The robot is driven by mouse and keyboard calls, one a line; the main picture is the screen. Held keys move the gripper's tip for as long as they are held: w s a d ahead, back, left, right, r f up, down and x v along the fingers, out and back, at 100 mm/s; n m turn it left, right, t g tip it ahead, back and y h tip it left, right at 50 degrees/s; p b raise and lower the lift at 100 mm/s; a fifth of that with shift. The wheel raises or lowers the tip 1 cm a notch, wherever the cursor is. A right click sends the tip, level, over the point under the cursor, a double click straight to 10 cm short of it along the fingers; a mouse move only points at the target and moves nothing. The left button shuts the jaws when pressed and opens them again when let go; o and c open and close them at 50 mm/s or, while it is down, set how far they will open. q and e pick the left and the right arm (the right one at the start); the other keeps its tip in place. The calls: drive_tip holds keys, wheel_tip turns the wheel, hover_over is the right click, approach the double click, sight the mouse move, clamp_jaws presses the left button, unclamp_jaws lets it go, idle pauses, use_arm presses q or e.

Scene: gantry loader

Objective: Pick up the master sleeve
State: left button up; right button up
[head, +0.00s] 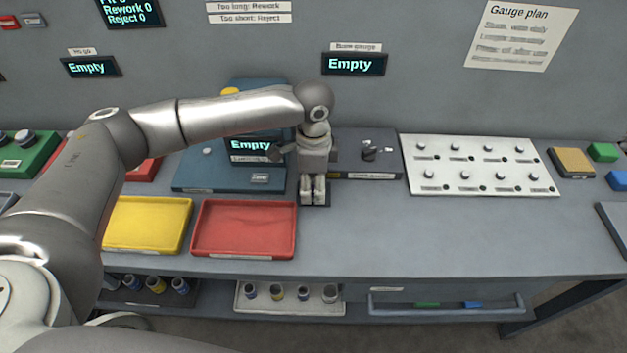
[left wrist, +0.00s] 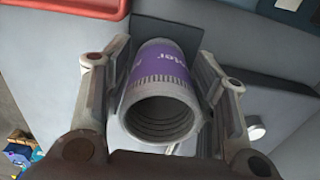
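The master sleeve (left wrist: 158,85), a hollow metal cylinder with a purple lettered band and a ridged rim, shows in the left wrist view with its open end toward the camera. My left gripper (left wrist: 164,78) has one finger on each side of it. The fingers look open, with narrow gaps beside the sleeve. In the head view my left gripper (head: 313,198) points down at a dark pad (head: 326,202) on the bench, right of the red tray. It hides the sleeve there. My right gripper is not in view.
The red tray (head: 243,252) and yellow tray (head: 147,250) lie left of the gripper. A blue station (head: 205,180) and a dark grey gauge station (head: 350,150) stand behind. A white board (head: 475,188) with several small pegs is at right. Bare bench lies in front.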

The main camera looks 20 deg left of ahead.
use_arm(q)
drive_tip(key=c, duration=0.9)
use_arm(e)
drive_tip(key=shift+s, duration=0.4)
use_arm(q)
drive_tip(key=shift+r, duration=0.1)
drive_tip(key=shift+r, duration=0.45)
wheel_tip(320, 180, up, 2)
drive_tip(key=shift+r+b, duration=0.15)
drive_tip(key=shift+b, duration=0.3)
drive_tip(key=s+r, duration=0.3)
drive_tip(key=s, duration=0.1)
drive_tip(key=s+d+r, duration=0.1)
drive_tip(key=s+r, duration=0.2)
drive_tip(key=s, duration=0.2)
drive_tip(key=s+r+b, duration=0.1)
drive_tip(key=s+r, duration=0.2)
drive_tip(key=s, duration=0.2)
drive_tip(key=shift+d+r, duration=0.2)
drive_tip(key=shift+r, duration=0.15)
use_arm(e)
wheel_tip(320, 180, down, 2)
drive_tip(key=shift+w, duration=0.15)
